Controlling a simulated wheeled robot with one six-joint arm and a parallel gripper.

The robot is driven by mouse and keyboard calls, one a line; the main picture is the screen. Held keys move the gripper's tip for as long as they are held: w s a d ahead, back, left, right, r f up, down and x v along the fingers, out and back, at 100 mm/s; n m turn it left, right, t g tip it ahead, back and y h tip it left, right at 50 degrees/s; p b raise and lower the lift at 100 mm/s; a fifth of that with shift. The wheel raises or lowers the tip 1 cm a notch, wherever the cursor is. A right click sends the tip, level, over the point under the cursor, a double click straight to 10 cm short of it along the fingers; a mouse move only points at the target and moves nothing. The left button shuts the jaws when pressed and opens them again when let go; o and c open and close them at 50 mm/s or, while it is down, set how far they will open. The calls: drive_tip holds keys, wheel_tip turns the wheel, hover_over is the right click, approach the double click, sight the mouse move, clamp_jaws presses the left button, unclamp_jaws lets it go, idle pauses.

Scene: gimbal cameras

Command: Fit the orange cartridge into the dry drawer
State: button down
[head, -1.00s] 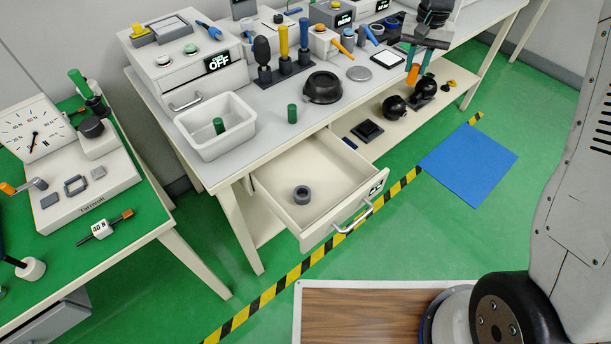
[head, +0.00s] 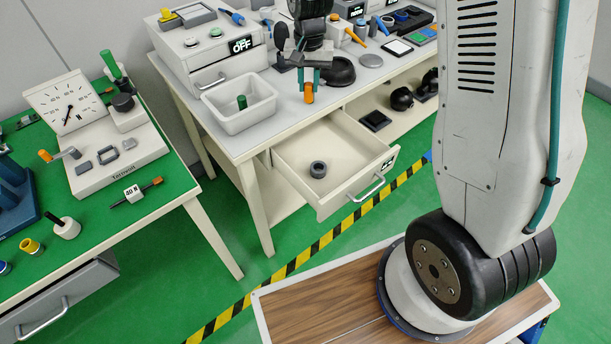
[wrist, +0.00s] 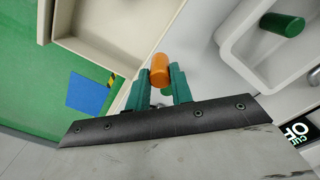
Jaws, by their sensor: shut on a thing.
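My gripper (head: 308,78) has green fingers and is shut on the orange cartridge (head: 308,93), which hangs upright below the fingertips. In the wrist view the orange cartridge (wrist: 159,70) sits between the two green fingers. An open drawer (head: 335,157) with a silver handle sticks out from under the bench, below and to the right of the gripper. A dark grey ring (head: 318,169) lies on its floor. The label on the drawer front is too small to read. The cartridge is above the bench front edge, apart from the drawer. Part of the drawer (wrist: 112,33) also shows in the wrist view.
A white tray (head: 239,118) with a green cylinder (head: 242,102) stands left of the gripper, close to the bench edge. An OFF-labelled box (head: 215,48) stands at the back left. The air above the drawer is clear.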

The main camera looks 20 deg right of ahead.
drive_tip(key=s+a+f+m, duration=0.2)
drive_tip(key=s+f, duration=0.4)
drive_tip(key=s, duration=0.5)
drive_tip(key=shift+s+d+f, duration=0.1)
drive_tip(key=shift+s+f, duration=0.1)
drive_tip(key=shift+f, duration=1.55)
drive_tip(key=shift+s+d+f, duration=0.1)
drive_tip(key=shift+s+f, duration=0.05)
drive_tip(key=shift+f, duration=1.6)
drive_tip(key=shift+s+f, duration=0.2)
drive_tip(key=shift+f, duration=1.55)
drive_tip(key=c, duration=1.2)
unclamp_jaws()
drive_tip(key=shift+f, duration=0.1)
drive_tip(key=shift+c, duration=0.2)
